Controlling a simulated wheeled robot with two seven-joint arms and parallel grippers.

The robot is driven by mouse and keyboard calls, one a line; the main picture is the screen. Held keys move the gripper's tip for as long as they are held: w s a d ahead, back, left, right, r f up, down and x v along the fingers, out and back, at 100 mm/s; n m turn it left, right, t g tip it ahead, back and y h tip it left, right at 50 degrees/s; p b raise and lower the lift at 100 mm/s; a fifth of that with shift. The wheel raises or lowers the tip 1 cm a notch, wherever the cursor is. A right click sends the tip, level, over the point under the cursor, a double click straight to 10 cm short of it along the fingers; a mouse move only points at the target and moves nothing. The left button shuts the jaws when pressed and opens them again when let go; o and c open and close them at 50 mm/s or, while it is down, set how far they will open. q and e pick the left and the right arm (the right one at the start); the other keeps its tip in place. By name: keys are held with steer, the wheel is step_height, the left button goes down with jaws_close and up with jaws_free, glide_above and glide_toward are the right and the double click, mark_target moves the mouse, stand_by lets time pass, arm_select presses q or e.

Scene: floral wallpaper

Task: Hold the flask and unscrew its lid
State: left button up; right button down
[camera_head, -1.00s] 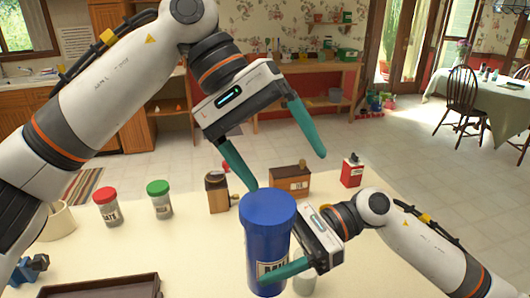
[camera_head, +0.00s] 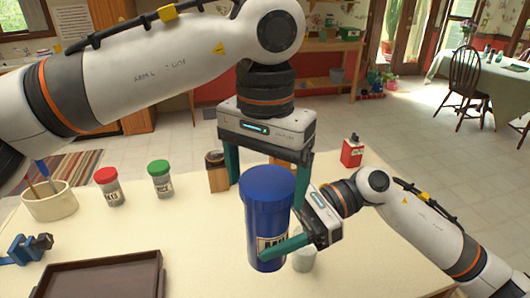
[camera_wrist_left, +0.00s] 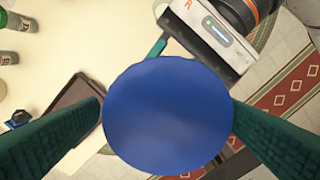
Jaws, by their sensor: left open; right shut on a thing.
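The blue flask (camera_head: 266,228) stands upright on the table with a label on its side. Its wide blue lid (camera_head: 267,181) is on top, and the lid's round top (camera_wrist_left: 168,115) fills the middle of the left wrist view. My right gripper (camera_head: 275,243) is shut around the flask body, one teal finger across its front; the other finger is mostly hidden. My left gripper (camera_head: 268,184) points down over the lid, open, with one finger on each side. In the left wrist view its fingers reach the lid's edges; I cannot tell whether they touch.
A red-lidded jar (camera_head: 109,186) and a green-lidded jar (camera_head: 160,179) stand to the left. A brown tray (camera_head: 105,275) lies at front left. A pale cup (camera_head: 304,259) is close beside the flask.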

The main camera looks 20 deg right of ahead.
arm_select(q)
steer(key=shift+f, duration=0.4)
steer(key=shift+c, duration=0.6)
